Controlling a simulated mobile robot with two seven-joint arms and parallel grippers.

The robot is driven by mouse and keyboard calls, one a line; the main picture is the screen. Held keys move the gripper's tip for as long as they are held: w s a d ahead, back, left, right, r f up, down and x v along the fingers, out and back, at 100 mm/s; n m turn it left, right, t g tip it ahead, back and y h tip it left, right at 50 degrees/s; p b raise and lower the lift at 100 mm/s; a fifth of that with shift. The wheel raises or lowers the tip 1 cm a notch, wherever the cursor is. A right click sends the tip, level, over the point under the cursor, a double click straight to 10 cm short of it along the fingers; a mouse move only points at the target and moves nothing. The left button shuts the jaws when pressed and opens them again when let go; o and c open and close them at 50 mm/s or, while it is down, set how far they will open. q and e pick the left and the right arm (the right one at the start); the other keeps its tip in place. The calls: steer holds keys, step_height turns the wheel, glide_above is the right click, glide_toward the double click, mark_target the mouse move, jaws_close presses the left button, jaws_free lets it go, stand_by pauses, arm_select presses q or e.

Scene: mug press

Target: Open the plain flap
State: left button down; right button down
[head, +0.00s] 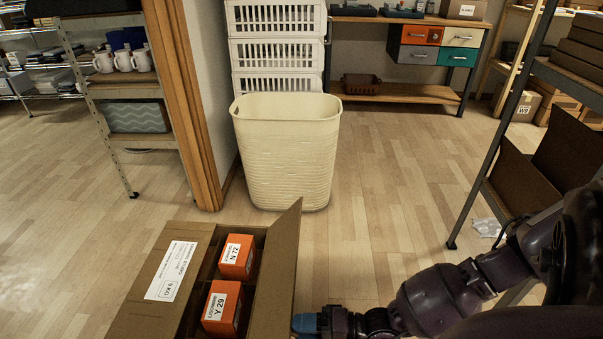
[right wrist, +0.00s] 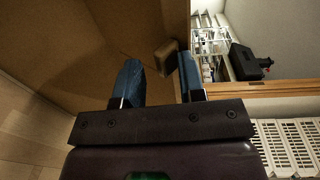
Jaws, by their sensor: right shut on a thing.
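An open cardboard carton (head: 195,327) stands at the bottom of the head view. Its plain flap (head: 278,265) is on the right side and stands up, leaning a little to the right. The other flap (head: 192,235), on the left, lies out flat and bears a white label. My right gripper (head: 305,323) is at the outer, right side of the plain flap, shut on it. In the right wrist view its blue fingers (right wrist: 160,82) stand apart with brown cardboard (right wrist: 167,56) by their tips. The exact grip is partly hidden. My left gripper is out of view.
Two orange boxes (head: 238,257) (head: 222,308) sit inside the carton. A cream basket (head: 285,155) stands on the floor behind it. A shelf rack (head: 500,130) is on the right, near my right arm. The floor between basket and rack is clear.

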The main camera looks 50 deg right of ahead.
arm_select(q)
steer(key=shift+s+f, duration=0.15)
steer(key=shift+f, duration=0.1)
arm_select(e)
steer(key=shift+s+a+f, duration=0.2)
steer(key=shift+f, duration=0.5)
steer(key=c, duration=0.9)
jaws_free()
steer(key=shift+w+a+f, duration=0.1)
steer(key=shift+w+f, duration=0.05)
steer(key=shift+w, duration=0.05)
steer(key=shift+c, duration=0.2)
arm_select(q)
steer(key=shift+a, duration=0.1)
arm_select(e)
steer(key=shift+c, duration=0.4)
steer(key=shift+s, duration=0.1)
steer(key=shift+c, duration=0.5)
steer(key=shift+s, duration=0.1)
steer(key=shift+c, duration=0.2)
arm_select(q)
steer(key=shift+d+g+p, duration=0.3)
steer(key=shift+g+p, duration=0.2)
steer(key=shift+p, duration=0.55)
arm_select(e)
steer(key=r+v, duration=0.1)
steer(key=v, duration=0.9)
steer(key=shift+d+r, duration=0.15)
steer(key=shift+d, duration=0.3)
